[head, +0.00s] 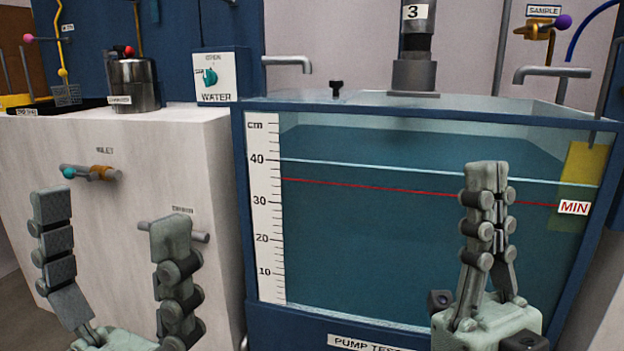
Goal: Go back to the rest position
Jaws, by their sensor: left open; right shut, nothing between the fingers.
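My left gripper (112,232) is at the lower left, in front of the white cabinet. Its two fingers point up and stand wide apart, with nothing between them. My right gripper (486,172) is at the lower right, in front of the tank's glass. Its fingers point up and are closed together, with nothing held. Neither gripper appears to hold any part of the scene.
The blue-framed water tank (380,240) has a cm scale (265,215) and a red MIN line. The white cabinet (125,160) carries an inlet valve (90,173) and a drain pipe (190,233). A metal canister (134,84) and a WATER switch box (215,74) stand above. A sample valve (540,30) is at upper right.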

